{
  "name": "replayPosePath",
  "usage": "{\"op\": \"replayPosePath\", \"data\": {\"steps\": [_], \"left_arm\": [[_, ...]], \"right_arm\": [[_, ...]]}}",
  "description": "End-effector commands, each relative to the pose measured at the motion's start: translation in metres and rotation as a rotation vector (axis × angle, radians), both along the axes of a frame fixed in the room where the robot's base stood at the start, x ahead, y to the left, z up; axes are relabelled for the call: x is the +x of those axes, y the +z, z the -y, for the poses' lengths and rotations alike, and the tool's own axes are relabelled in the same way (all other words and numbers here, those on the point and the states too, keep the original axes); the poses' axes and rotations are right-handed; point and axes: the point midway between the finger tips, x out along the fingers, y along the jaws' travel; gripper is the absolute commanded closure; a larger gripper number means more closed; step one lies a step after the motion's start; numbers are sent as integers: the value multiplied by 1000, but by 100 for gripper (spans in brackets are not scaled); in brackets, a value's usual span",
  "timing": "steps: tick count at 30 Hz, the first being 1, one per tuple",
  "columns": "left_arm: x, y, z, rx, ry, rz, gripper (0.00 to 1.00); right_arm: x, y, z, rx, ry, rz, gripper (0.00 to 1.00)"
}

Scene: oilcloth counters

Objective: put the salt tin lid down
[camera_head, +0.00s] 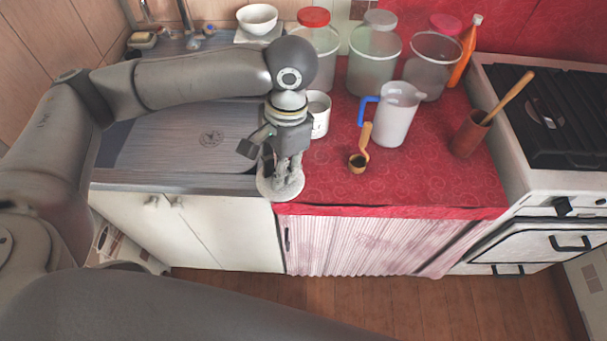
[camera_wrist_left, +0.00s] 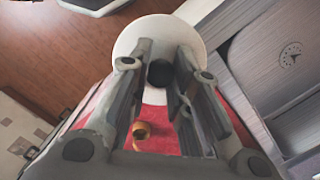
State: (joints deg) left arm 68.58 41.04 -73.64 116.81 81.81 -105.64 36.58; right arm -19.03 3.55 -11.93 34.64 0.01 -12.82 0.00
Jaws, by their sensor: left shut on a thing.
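The salt tin lid is a round whitish disc (camera_head: 268,190) with a dark knob, which shows in the left wrist view (camera_wrist_left: 160,73). My left gripper (camera_head: 290,178) points down and is shut on the lid by its knob. The lid is over the front edge of the counter, where the grey sink top meets the red oilcloth. I cannot tell whether it touches the surface. A white tin (camera_head: 320,114), probably the salt tin, stands behind my gripper, partly hidden by it. My right gripper is out of view.
A wooden coffee scoop (camera_head: 359,162) lies on the red oilcloth (camera_head: 420,180) right of the lid. Behind it stand a white jug (camera_head: 397,118) with a blue handle and several jars. A brown cup (camera_head: 468,135) with a wooden spoon stands near the stove (camera_head: 550,120).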

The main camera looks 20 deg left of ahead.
Motion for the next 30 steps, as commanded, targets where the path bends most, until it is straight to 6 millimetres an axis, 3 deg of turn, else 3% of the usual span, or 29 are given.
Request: {"op": "replayPosePath", "data": {"steps": [9, 12, 16, 21, 25, 30], "left_arm": [[15, -5, 45, 0, -730, -2, 100], [18, -6, 59, 2, -955, -2, 100], [21, -6, 78, 4, -1238, -2, 100], [23, -5, 100, 7, -1554, -1, 100], [23, -5, 111, 11, -1716, -2, 100], [25, -6, 115, 12, -1813, -4, 100]], "right_arm": [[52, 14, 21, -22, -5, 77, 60], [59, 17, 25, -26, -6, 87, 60], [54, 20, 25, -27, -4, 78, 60], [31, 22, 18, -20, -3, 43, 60], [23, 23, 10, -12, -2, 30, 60], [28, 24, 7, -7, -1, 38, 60]]}}
